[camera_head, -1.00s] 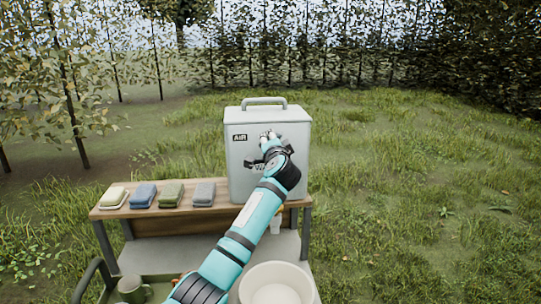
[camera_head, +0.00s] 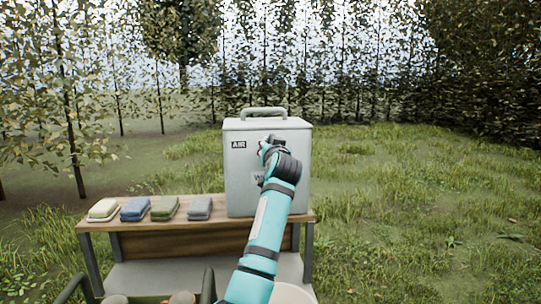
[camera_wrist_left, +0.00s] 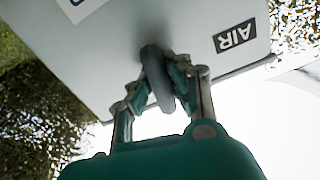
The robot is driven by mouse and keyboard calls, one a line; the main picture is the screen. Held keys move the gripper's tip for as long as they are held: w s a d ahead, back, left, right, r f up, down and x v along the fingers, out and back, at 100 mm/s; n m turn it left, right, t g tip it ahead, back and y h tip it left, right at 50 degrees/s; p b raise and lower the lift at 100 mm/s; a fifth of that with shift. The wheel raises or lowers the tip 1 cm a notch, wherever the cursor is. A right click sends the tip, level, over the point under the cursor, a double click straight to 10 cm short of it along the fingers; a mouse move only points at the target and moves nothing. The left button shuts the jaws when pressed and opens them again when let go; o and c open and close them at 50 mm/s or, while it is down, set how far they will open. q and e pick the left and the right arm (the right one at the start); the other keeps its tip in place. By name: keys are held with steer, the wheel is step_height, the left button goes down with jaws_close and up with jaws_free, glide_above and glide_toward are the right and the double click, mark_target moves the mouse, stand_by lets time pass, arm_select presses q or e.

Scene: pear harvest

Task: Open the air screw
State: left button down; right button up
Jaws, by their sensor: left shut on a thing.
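A light grey box (camera_head: 240,185) with a top handle and an "AIR" label (camera_head: 239,145) stands upright on the wooden bench. The air screw (camera_wrist_left: 152,58), a dark grey elongated knob, sticks out of the box face beside the "AIR" label in the left wrist view. My left gripper (camera_wrist_left: 168,78) is shut on it, with a finger on each side. In the head view, my left gripper (camera_head: 267,149) is against the upper front of the box, and my wrist hides most of the screw. My right gripper is not in view.
Soap-like blocks lie in a row on the bench (camera_head: 180,222) left of the box: cream (camera_head: 104,209), blue (camera_head: 135,209), green (camera_head: 165,207) and grey (camera_head: 199,207). Grass right of the bench is open.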

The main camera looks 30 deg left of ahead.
arm_select(q)
steer(key=shift+f+n+b, duration=0.1)
steer(key=shift+n+b, duration=0.35)
steer(key=shift+n, duration=0.55)
steer(key=c, duration=1.6)
jaws_free()
steer(key=o, duration=0.4)
steer(key=shift+w+d+f, duration=0.1)
steer(key=shift+w+f, duration=0.05)
steer(key=shift+w, duration=0.05)
steer(key=shift+s+a+r, duration=0.2)
steer(key=shift+s+a, duration=0.05)
steer(key=shift+s, duration=0.1)
steer(key=shift+s+d, duration=0.25)
steer(key=shift+d, duration=0.15)
steer(key=v, duration=1.1)
